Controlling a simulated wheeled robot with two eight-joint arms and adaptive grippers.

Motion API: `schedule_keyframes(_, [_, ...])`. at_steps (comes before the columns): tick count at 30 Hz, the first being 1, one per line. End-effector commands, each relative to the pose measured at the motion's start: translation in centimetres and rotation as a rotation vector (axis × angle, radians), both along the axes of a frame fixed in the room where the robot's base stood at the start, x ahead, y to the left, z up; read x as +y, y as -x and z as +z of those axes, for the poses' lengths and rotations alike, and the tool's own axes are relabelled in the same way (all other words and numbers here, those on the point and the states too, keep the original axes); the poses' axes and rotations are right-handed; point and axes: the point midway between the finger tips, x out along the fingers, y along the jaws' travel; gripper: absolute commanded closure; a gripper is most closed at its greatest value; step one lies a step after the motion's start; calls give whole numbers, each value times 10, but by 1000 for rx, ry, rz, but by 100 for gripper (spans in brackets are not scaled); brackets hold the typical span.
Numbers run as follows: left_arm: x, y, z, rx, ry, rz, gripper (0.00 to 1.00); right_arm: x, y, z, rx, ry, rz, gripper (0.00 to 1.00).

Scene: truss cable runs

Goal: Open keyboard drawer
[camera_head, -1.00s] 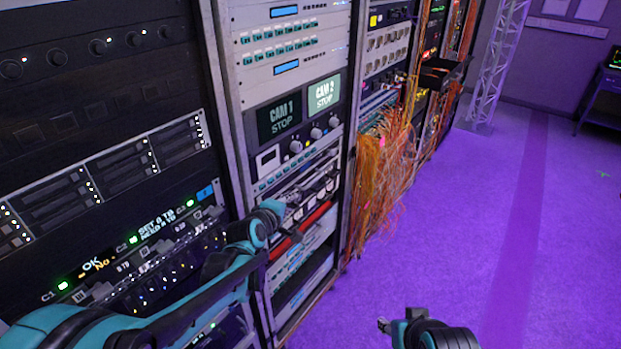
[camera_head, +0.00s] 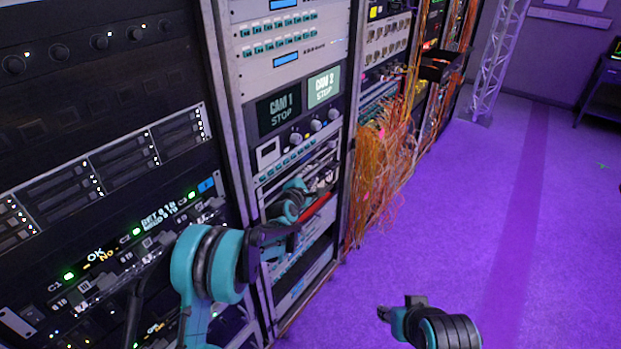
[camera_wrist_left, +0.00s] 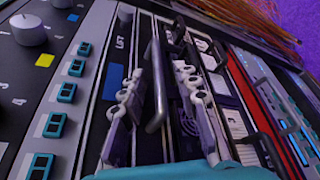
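The keyboard drawer (camera_head: 322,160) is a slim unit in the middle rack, below the CAM 1 and CAM 2 screens; my left arm partly covers it. In the left wrist view the drawer front shows a grey bar handle (camera_wrist_left: 156,90). My left gripper (camera_head: 308,190) is at the drawer front. In the left wrist view its two pale fingers (camera_wrist_left: 160,98) stand apart on either side of the handle, with gaps visible; I cannot tell whether either finger touches it. My right gripper (camera_head: 384,314) is low over the floor, away from the racks; its finger opening is too small to read.
A red strip (camera_head: 320,206) runs just below the drawer. Loose orange cables (camera_head: 378,190) hang from the rack to the right. A black open box (camera_head: 440,66) juts out farther back. The purple floor (camera_head: 470,210) to the right is clear.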

Motion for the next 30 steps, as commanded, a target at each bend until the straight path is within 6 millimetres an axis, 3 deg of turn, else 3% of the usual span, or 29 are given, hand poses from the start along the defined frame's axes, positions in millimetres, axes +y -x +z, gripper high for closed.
schedule_keyframes(11, [-3,-9,-1,0,-1,0,69,0,0,-2,0,0,0,60])
schedule_keyframes(15, [-3,-9,-1,0,-1,0,100,0,0,-2,0,0,0,60])
schedule_keyframes(30, [-3,-8,-2,2,-2,-2,100,0,0,-3,0,0,0,60])
